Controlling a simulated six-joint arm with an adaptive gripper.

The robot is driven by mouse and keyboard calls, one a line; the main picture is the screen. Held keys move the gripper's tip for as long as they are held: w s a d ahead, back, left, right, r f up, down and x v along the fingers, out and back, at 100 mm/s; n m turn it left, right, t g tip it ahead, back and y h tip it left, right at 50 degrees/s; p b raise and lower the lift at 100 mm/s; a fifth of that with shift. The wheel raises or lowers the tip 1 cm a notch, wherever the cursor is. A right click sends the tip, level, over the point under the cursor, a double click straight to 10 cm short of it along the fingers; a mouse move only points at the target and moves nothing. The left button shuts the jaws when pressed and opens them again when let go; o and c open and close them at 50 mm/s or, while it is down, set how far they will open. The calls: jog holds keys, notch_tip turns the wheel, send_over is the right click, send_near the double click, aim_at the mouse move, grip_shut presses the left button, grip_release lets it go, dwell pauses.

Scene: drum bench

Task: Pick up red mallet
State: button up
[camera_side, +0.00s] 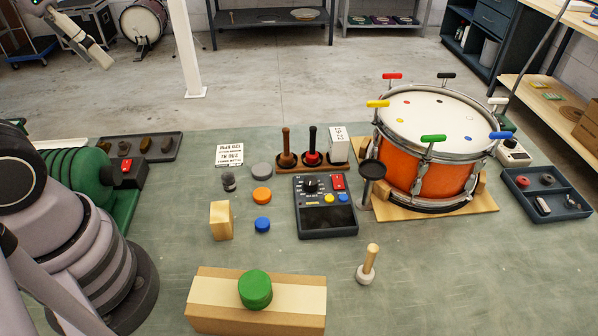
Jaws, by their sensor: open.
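The red mallet (312,157) stands upright with its red head down and its dark handle up. It sits in a brown wooden rack (298,167) near the middle of the bench. A brown-handled mallet (286,147) stands just left of it in the same rack.
A white box (339,145) stands close to the rack's right end. A black control box (325,212) lies in front, and an orange drum (435,178) stands to the right. A grey disc (262,171) lies left of the rack. The bench's front right is mostly clear.

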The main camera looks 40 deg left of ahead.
jog(key=w+d+f+n+g+h, duration=0.3)
jog(key=w+f+n+h, duration=0.25)
jog(key=w, duration=0.35)
jog(key=w+d+f+n+g+h, duration=0.25)
jog(key=w+f+n+h, duration=0.35)
jog(key=w, duration=0.3)
jog(key=n+t, duration=1.4)
jog(key=n, duration=0.2)
send_near(285, 132)
jog(key=shift+m, duration=0.25)
jog(key=x, duration=1)
jog(key=shift+w+a+f, duration=0.3)
jog(key=shift+w+f, duration=0.1)
jog(key=shift+w, duration=0.05)
jog(key=x, duration=0.5)
jog(key=shift+s+d+f, duration=0.1)
jog(key=shift+d+f, duration=0.1)
grip_shut()
